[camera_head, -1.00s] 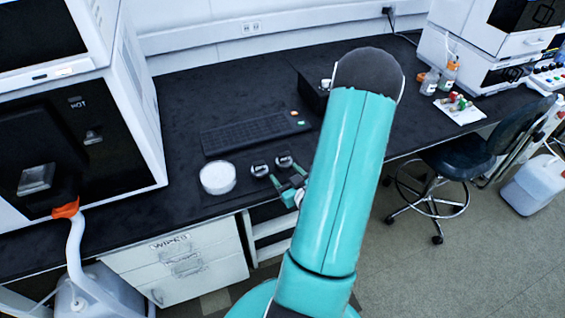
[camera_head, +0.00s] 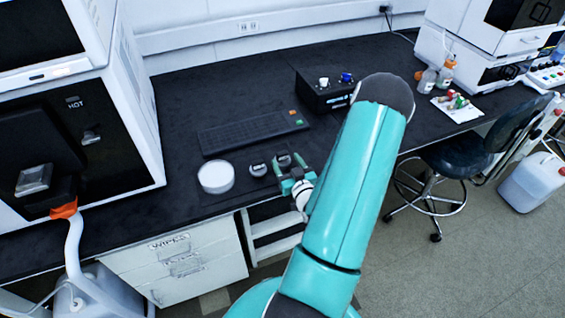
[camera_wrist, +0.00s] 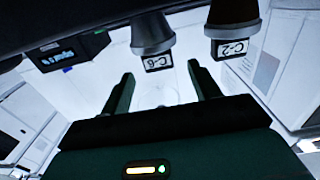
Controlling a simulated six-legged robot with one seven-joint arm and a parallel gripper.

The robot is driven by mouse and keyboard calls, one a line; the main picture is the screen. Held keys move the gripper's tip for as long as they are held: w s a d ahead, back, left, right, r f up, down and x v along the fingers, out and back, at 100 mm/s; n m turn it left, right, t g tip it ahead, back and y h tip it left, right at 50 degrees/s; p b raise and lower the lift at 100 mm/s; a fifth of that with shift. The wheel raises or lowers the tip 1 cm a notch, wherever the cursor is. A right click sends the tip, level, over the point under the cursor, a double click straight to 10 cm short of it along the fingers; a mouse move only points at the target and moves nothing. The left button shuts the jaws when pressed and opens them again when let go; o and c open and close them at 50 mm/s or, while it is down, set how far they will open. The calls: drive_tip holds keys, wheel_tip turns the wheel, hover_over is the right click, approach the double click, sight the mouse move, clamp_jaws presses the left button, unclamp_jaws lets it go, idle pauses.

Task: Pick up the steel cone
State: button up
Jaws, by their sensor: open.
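Two small grey cones with printed labels stand close together on the black bench. In the wrist view the lighter grey cone marked C-6 (camera_wrist: 151,33) is ahead of my open fingers, roughly in line with the gap. The darker cone marked C-2 (camera_wrist: 233,14) is to its right. In the head view they show as a right cone (camera_head: 283,161) and a left cone (camera_head: 258,170). I cannot tell for certain which is the steel one. My gripper (camera_head: 290,164), also in the wrist view (camera_wrist: 163,85), is open and empty, beside the right cone in the head view.
A white round dish (camera_head: 216,177) stands left of the cones. A black keyboard (camera_head: 254,133) lies behind them. A black box with knobs (camera_head: 328,91) is at the back right. A large white instrument (camera_head: 135,110) stands at the left. The bench's front edge is close.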

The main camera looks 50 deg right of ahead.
sight(284, 155)
drive_tip(key=x, duration=0.4)
drive_tip(key=shift+w+d+r, duration=0.1)
drive_tip(key=shift+w+d, duration=0.1)
drive_tip(key=shift+w, duration=0.05)
drive_tip(key=shift+c, duration=0.4)
drive_tip(key=c, duration=1.1)
drive_tip(key=shift+r, duration=0.15)
